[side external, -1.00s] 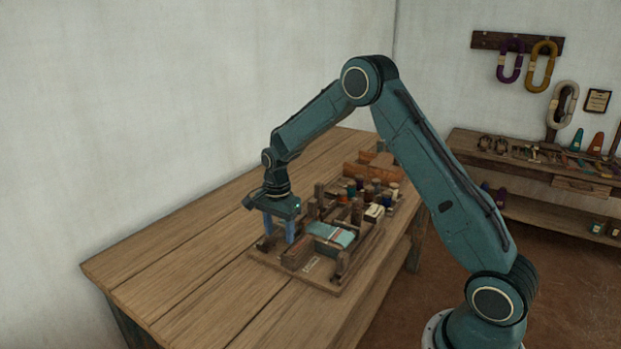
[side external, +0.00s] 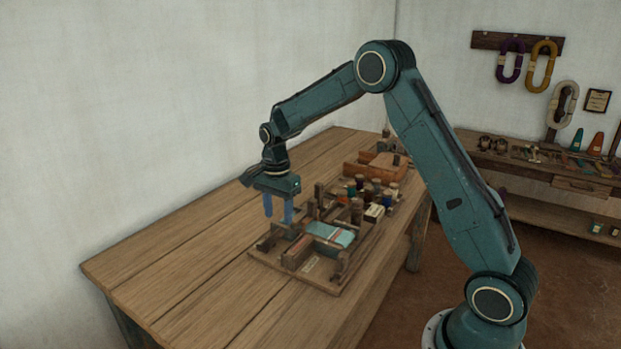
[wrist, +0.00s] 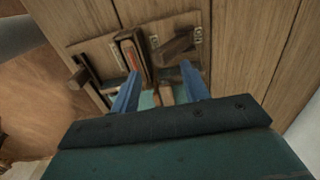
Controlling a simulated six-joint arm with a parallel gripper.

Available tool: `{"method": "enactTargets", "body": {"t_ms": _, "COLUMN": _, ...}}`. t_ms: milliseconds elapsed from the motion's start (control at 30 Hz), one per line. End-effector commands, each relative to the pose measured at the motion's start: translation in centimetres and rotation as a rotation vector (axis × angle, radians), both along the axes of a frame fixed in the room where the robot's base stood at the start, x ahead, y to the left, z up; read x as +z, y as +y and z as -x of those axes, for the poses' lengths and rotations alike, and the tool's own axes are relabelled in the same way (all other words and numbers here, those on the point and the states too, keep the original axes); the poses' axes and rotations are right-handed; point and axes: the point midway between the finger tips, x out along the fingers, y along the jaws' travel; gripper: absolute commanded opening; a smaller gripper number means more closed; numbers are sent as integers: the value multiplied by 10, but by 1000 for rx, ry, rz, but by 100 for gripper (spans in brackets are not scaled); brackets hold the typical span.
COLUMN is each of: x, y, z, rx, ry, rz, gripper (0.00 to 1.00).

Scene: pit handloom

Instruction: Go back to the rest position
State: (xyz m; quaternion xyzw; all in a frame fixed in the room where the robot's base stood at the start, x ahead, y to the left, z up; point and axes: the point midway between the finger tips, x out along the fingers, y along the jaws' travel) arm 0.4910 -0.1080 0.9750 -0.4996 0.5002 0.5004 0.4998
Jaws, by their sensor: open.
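My gripper (side external: 278,208) hangs fingers-down above the far left part of the small loom board (side external: 322,283) on the table. Its two blue fingers are apart with nothing between them in the side view. In the wrist view the gripper (wrist: 160,92) also shows open, with the loom's wooden parts below its fingers. In the wrist view the fingers hide part of the cloth.
Several thread spools (side external: 375,190) stand behind the loom, with a wooden box (side external: 366,170) further back. The wooden table (side external: 180,270) is clear to the left and front. A side bench (side external: 540,165) with small tools stands at the right wall, under hanging yarn skeins (side external: 541,66).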

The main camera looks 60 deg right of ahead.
Motion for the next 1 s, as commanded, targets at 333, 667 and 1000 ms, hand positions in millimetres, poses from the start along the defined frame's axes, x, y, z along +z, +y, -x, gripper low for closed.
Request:
{"method": "enactTargets", "body": {"t_ms": 333, "x": 3, "y": 0, "z": 0, "rx": 0, "ry": -1, "rz": 0, "gripper": 45}}
{"method": "enactTargets", "body": {"t_ms": 667, "x": 22, "y": 6, "z": 8, "rx": 62, "ry": -22, "rz": 5, "gripper": 45}}
{"method": "enactTargets", "body": {"t_ms": 1000, "x": 85, "y": 31, "z": 47, "rx": 313, "ry": -99, "rz": 34, "gripper": 45}}
